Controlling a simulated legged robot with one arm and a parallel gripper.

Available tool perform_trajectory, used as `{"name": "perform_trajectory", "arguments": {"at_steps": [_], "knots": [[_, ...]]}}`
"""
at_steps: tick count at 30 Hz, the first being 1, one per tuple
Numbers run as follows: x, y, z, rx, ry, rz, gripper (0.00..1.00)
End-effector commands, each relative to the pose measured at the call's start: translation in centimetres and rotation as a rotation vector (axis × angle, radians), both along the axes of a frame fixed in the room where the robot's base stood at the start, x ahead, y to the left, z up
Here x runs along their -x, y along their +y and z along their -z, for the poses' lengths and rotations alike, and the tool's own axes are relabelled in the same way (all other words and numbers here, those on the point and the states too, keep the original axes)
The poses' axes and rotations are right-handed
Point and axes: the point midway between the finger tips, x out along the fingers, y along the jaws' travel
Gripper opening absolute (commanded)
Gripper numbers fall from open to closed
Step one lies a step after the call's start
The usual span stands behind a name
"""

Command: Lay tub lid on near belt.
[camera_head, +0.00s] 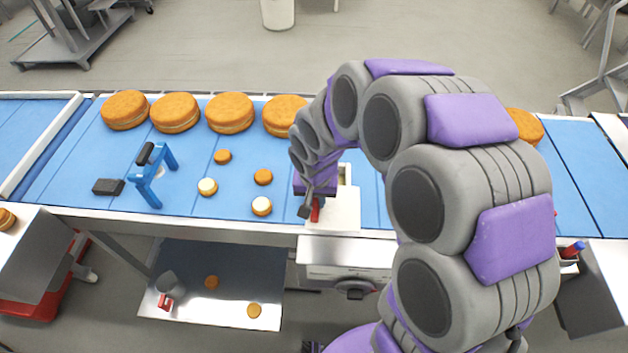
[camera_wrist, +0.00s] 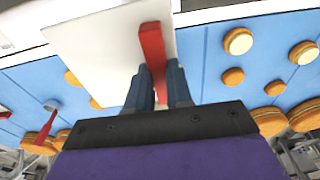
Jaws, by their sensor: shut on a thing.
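My gripper (camera_head: 318,200) is shut on the red handle (camera_wrist: 153,50) of the white tub lid (camera_wrist: 100,50). The handle stands between the two dark fingers in the wrist view. In the head view the white lid (camera_head: 338,212) shows under and right of my gripper, at the front edge of the blue belt (camera_head: 235,188). A pale tub opening (camera_head: 345,172) shows just behind it, partly hidden by my arm. I cannot tell whether the lid touches the tub or the belt.
Large orange-brown rounds (camera_head: 230,112) line the belt's far side. Several small rounds (camera_head: 263,177) lie left of my gripper. A blue stand (camera_head: 150,180) and a dark block (camera_head: 108,187) are farther left. A metal tray (camera_head: 225,290) sits below the belt.

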Motion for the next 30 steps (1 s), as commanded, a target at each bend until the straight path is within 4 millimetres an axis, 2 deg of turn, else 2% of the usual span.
{"name": "perform_trajectory", "arguments": {"at_steps": [3,9,30], "knots": [[1.7,-0.2,-0.2,0.000,0.002,-0.001,0.00],[3.0,-0.3,-0.4,0.002,0.003,0.000,0.00],[3.1,-0.3,-4.7,-0.001,0.000,0.001,0.00]]}}
